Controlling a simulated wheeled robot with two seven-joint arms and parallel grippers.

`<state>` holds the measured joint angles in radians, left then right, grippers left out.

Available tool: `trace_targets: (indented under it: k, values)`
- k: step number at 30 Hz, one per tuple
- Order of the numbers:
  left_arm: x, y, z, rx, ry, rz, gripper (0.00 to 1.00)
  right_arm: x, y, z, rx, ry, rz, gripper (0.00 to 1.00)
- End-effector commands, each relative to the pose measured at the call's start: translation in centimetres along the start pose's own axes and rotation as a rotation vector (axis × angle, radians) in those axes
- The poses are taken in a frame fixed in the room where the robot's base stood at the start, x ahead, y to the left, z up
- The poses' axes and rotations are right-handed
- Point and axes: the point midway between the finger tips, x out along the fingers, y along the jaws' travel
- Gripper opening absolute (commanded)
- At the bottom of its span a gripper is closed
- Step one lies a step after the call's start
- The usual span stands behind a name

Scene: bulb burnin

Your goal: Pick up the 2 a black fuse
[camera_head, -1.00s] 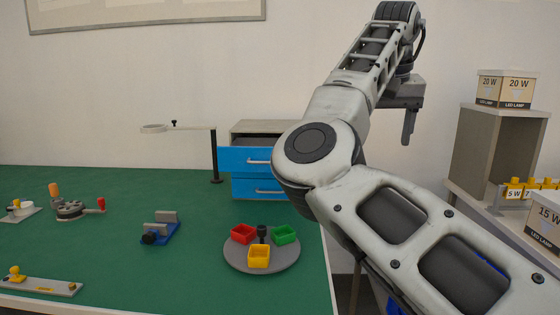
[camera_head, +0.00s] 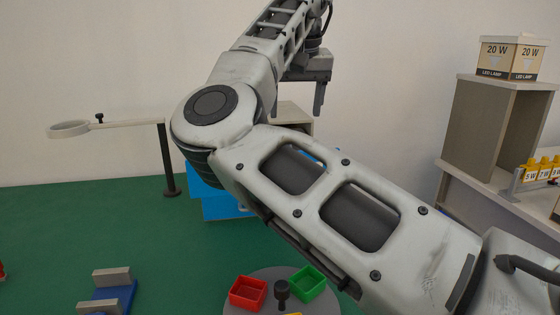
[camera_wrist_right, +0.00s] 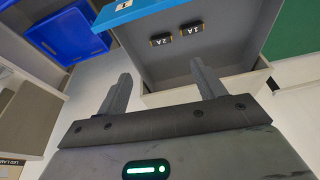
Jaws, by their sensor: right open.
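In the right wrist view, two small black fuses with pale labels lie in an open grey drawer (camera_wrist_right: 232,62) with a blue front. The one marked 2 A (camera_wrist_right: 161,40) is left of the one marked 1 A (camera_wrist_right: 191,29). My right gripper (camera_wrist_right: 163,85) is open and empty, its fingers apart, with the fuses beyond the fingertips and not touched. My left gripper is not in view.
A ring stand (camera_head: 168,160) rises from the green table left of the cabinet. A turntable with red (camera_head: 248,293) and green (camera_head: 308,284) trays is at the front. A shelf with lamp boxes (camera_head: 511,58) is at right. The wrist view shows a blue bin (camera_wrist_right: 68,36).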

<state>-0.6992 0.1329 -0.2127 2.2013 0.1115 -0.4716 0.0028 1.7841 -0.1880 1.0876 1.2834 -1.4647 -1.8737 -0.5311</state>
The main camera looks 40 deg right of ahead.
Motion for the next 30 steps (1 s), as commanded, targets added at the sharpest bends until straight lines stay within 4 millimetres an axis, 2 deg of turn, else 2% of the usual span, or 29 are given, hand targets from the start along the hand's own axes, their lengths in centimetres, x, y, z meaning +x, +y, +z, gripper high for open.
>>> trace_targets:
  k: [1,3,9,17,24,30]
  values:
    - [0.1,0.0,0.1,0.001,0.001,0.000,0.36,1.4,-0.1,0.1,-0.002,-0.004,-0.001,0.69]
    - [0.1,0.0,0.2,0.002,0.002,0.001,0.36,3.0,-0.1,0.1,-0.002,-0.004,-0.001,0.69]
    - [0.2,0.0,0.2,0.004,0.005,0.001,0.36,6.5,-0.1,0.1,-0.002,-0.002,0.000,0.69]
    - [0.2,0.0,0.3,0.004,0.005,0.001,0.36,8.3,-0.2,0.1,-0.002,-0.001,0.000,0.69]
    - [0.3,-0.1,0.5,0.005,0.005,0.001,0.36,11.9,-0.4,0.1,-0.001,-0.002,0.000,0.69]
    - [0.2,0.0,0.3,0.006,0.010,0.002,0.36,13.2,-0.4,0.3,-0.001,-0.008,0.001,0.69]
